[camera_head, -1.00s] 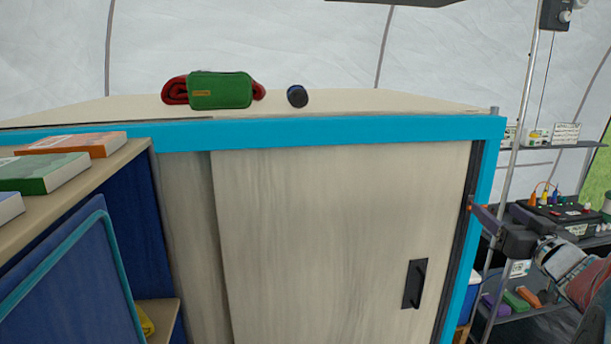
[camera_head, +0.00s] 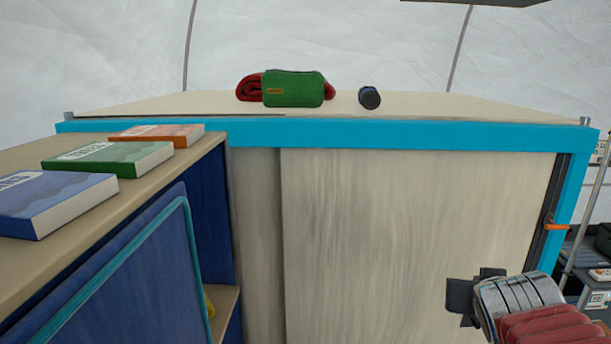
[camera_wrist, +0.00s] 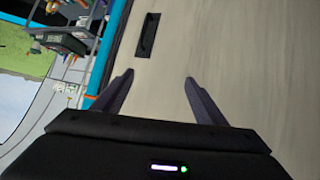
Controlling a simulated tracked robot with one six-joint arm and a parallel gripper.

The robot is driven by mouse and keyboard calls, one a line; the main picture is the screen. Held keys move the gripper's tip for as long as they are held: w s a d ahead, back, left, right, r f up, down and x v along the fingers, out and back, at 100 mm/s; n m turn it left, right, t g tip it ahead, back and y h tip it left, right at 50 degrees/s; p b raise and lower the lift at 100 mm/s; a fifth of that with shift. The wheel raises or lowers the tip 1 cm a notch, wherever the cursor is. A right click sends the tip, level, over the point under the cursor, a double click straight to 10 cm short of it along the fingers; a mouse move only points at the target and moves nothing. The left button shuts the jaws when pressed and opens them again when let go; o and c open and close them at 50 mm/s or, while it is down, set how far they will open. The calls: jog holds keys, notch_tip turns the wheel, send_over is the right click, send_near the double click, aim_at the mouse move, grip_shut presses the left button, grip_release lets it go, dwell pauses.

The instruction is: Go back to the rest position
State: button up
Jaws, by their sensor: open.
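My gripper (camera_wrist: 158,76) is open and empty in the wrist view, with its two dark fingers apart and the pale cabinet door (camera_wrist: 210,35) beyond them. The door's dark recessed handle (camera_wrist: 147,35) lies ahead of the fingers, with no contact visible. In the head view, my gripper (camera_head: 474,294) is at the lower right in front of the sliding door (camera_head: 400,220). Its fingers cannot be made out there, and the door handle is hidden behind my arm.
A shelf unit (camera_head: 80,222) with blue, green and orange books stands close at left. On the cabinet top (camera_head: 440,103) are a green pouch (camera_head: 298,90), a red roll (camera_head: 250,88) and a dark round object (camera_head: 369,98). A rack (camera_head: 590,275) stands at far right.

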jog(key=s+a+f+n+g+y, duration=0.2)
jog(key=s+a+f, duration=0.2)
jog(key=s+a, duration=0.2)
jog(key=s+a+f+n+g+y, duration=0.2)
jog(key=s+a, duration=0.4)
jog(key=a, duration=0.5)
notch_tip(320, 180, down, 3)
jog(key=shift+s+r+y, duration=0.2)
jog(key=shift+s+y, duration=0.15)
jog(key=shift+y, duration=0.15)
